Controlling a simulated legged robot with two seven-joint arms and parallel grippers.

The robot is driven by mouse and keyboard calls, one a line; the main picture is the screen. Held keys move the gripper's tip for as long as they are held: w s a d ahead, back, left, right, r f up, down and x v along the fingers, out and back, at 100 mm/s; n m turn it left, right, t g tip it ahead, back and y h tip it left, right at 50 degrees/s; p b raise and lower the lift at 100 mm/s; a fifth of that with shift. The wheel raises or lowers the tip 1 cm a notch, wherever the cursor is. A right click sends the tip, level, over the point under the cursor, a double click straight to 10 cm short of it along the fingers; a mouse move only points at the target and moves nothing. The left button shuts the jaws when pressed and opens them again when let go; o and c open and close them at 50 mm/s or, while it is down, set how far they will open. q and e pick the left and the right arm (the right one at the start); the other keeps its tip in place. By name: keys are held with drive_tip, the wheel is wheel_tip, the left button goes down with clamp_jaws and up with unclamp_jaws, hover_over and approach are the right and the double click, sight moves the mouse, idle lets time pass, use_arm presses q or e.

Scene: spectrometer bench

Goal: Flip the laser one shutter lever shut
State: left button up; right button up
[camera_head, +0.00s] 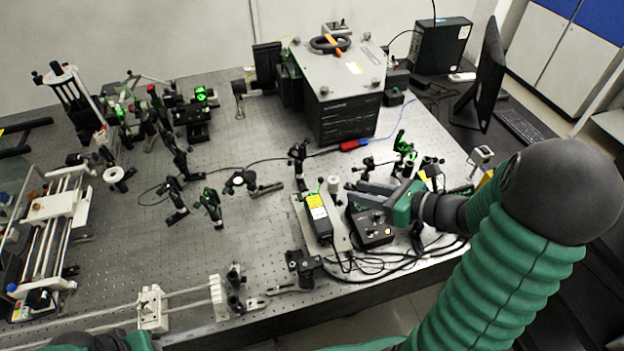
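My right gripper (358,192) reaches in from the right over the front right of the bench, with its grey fingers pointing left. The two fingers look apart, with nothing visible between them. Below it is a black box (374,236) with small knobs on top, partly covered by the gripper. Left of the fingers, a dark laser module with a yellow label (318,208) sits on a light plate. A small pale cylinder (333,184) stands just beyond the fingertips. I cannot make out which small part is the laser one shutter lever. My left gripper is out of view.
Optic mounts (208,207) stand around the perforated bench (260,222). A large instrument box (345,80) stands at the back, with a monitor (484,75) to its right. Cables (385,262) loop along the front edge. A rail stage (50,235) is at the far left.

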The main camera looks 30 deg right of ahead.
drive_tip(key=x, duration=1)
drive_tip(key=a+x, duration=0.1)
drive_tip(key=x, duration=0.3)
drive_tip(key=shift+w+a+f, duration=0.1)
drive_tip(key=shift+w+a, duration=0.05)
drive_tip(key=shift+a, duration=0.05)
drive_tip(key=shift+w+d+f, duration=0.2)
drive_tip(key=shift+w+f, duration=0.05)
drive_tip(key=shift+w, duration=0.15)
drive_tip(key=shift+a, duration=0.25)
clamp_jaws()
